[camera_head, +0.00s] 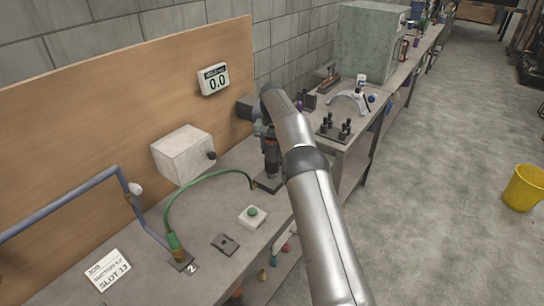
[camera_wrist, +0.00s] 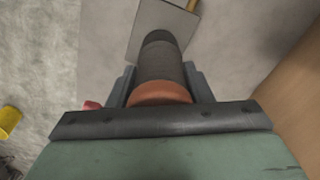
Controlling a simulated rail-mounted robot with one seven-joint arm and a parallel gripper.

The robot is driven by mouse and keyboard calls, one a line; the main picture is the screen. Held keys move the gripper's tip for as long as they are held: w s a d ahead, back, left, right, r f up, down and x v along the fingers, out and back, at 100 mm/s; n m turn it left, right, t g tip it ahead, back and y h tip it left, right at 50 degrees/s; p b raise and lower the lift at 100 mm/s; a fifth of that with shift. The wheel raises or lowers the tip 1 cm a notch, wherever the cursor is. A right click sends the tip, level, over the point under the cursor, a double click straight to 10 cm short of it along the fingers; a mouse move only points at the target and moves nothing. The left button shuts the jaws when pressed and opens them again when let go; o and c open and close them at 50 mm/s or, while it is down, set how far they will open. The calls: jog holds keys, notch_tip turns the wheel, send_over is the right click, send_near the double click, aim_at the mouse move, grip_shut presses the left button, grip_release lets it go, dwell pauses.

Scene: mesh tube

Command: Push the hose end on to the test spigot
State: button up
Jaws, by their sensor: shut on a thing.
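In the wrist view, my gripper (camera_wrist: 160,84) is shut on a dark grey tube (camera_wrist: 160,62) with an orange-brown collar (camera_wrist: 160,93) at the near end. The tube points away from the camera to a grey plate (camera_wrist: 183,22). In the head view my gripper (camera_head: 268,137) is above the bench, and the tube (camera_head: 272,163) is roughly upright over the dark plate (camera_head: 266,184). The spigot is not clearly distinguishable from the tube's darker far end. I cannot tell whether they touch or overlap.
A green hose (camera_head: 183,184) arches from a brass-coloured fitting (camera_head: 176,248) on plate 2 to beside the dark plate. A white box (camera_head: 183,154), a green button box (camera_head: 252,216) and a small dark plate (camera_head: 225,243) are nearby.

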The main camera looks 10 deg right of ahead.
aim_at(272, 154)
jog(key=shift+f, duration=1.35)
jog(key=shift+f, duration=0.2)
jog(key=o, duration=1.1)
jog(key=shift+c, duration=0.2)
jog(key=shift+r, duration=0.1)
